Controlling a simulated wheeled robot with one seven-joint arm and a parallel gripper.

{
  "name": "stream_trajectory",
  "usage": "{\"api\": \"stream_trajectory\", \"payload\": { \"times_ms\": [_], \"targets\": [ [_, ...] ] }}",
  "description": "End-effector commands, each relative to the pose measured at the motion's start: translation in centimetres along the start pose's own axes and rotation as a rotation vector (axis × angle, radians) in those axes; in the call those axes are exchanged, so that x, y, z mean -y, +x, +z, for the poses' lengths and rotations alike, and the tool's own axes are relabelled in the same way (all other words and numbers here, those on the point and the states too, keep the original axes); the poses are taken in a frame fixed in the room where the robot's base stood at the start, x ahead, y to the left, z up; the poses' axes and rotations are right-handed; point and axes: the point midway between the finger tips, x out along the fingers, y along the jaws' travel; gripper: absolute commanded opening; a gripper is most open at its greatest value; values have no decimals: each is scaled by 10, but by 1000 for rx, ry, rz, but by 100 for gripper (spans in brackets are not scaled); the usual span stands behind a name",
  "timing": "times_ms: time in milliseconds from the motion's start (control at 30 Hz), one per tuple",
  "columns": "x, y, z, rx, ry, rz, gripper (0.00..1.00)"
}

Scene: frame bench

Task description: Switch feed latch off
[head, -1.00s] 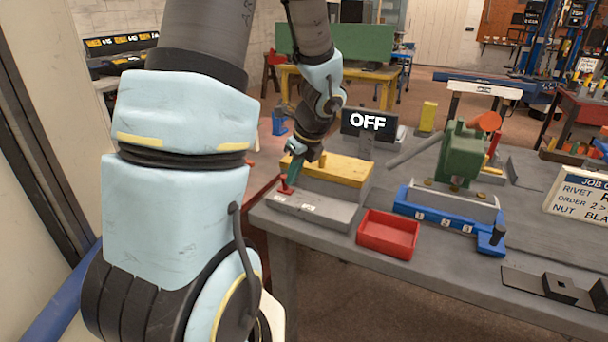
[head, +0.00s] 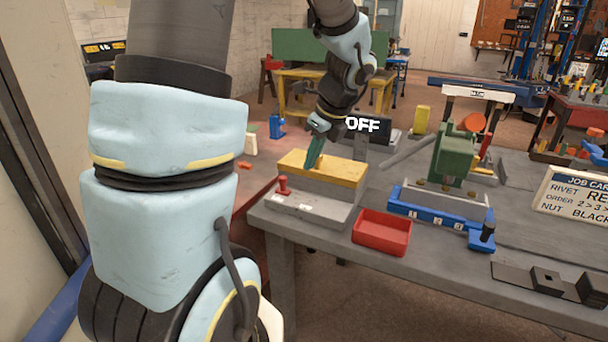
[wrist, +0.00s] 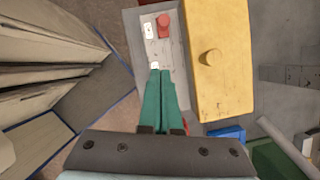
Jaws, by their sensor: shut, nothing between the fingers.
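The feed latch is a small red lever (head: 283,184) on a grey base (head: 310,208) with a yellow block (head: 322,168) behind it. In the wrist view the red lever (wrist: 164,26) stands near one of two white labels (wrist: 149,31). The dark display (head: 370,127) behind the block reads OFF, its left edge partly hidden by my arm. My gripper (head: 314,164) has green fingers, shut and empty, above the yellow block in the head view. In the wrist view the fingertips (wrist: 160,72) lie over the grey base, apart from the lever.
A red tray (head: 382,232) sits right of the base on the grey bench. A blue fixture (head: 430,205) with a green press (head: 454,152) stands further right. A job card (head: 572,192) and dark metal blocks (head: 546,281) are at the far right.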

Motion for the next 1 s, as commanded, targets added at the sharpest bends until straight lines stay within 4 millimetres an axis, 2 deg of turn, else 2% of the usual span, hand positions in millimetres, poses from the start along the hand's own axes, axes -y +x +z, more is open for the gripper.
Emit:
{"api": "stream_trajectory", "payload": {
  "times_ms": [100, 200, 667, 767, 833, 1000],
  "targets": [
    [1, -15, 0, 1, -2, -2, 0],
    [0, -22, 0, 0, -1, -1, 0],
    [-4, -22, 1, -9, -39, 3, 0],
    [-18, -15, 2, -44, -207, 15, 0],
    [-35, -7, 2, -86, -417, 32, 0],
    [-83, 14, 0, -194, -1107, 105, 0]
  ]
}}
